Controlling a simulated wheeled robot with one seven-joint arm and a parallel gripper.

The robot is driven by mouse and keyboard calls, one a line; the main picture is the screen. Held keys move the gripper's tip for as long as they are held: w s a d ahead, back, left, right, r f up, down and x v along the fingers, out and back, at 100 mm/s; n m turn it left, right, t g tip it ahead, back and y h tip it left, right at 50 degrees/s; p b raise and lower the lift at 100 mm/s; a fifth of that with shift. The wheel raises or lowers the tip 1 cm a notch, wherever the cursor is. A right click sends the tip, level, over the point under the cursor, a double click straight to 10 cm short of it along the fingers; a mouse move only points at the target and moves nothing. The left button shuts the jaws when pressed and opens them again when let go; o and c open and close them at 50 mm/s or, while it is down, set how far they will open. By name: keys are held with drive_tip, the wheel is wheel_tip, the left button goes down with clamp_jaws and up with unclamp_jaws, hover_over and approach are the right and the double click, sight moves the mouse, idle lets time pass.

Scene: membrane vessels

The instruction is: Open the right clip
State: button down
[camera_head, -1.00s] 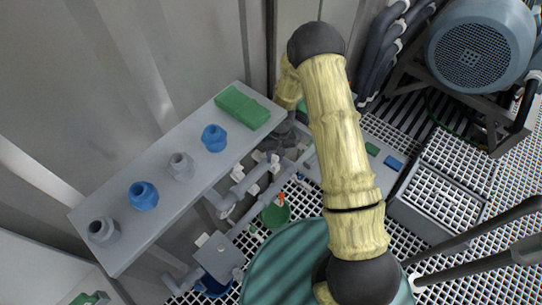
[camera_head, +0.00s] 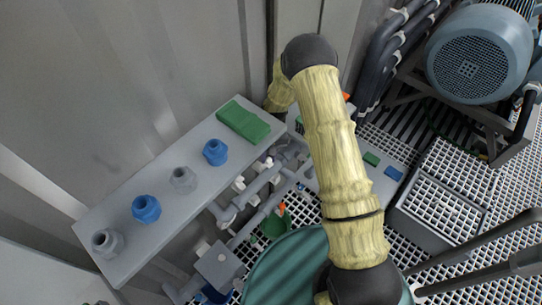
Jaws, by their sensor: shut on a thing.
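My yellow arm (camera_head: 335,140) rises from the bottom, bends at a dark joint and drops behind the right end of the grey shelf (camera_head: 160,190). My gripper is hidden there, and what it holds cannot be seen. Below the shelf's front edge run grey pipes (camera_head: 262,184). Small white clip-like pieces sit on them, one on the left (camera_head: 238,185) and one further right (camera_head: 267,162). They are too small to tell whether they are open or shut, or which is the right clip.
The shelf bears a green block (camera_head: 243,122) and several blue and grey fittings. A green funnel-like thing (camera_head: 276,222) sits below the pipes. A ribbed teal drum (camera_head: 285,268) stands in front. A large motor (camera_head: 480,60) stands at the back right. Corrugated wall lies behind.

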drive_tip(key=shift+a+f, duration=0.25)
drive_tip(key=shift+a, duration=0.2)
drive_tip(key=c, duration=1.3)
unclamp_jaws()
drive_tip(key=shift+w+a+f, duration=0.1)
drive_tip(key=shift+f, duration=0.05)
drive_tip(key=shift+o, duration=0.2)
drive_tip(key=shift+d, duration=0.25)
drive_tip(key=shift+r, duration=0.3)
wheel_tip(320, 180, up, 11)
drive_tip(key=w+d, duration=0.1)
drive_tip(key=shift+w+r+p, duration=0.2)
drive_tip(key=shift+w+p, duration=0.1)
drive_tip(key=shift+p, duration=0.05)
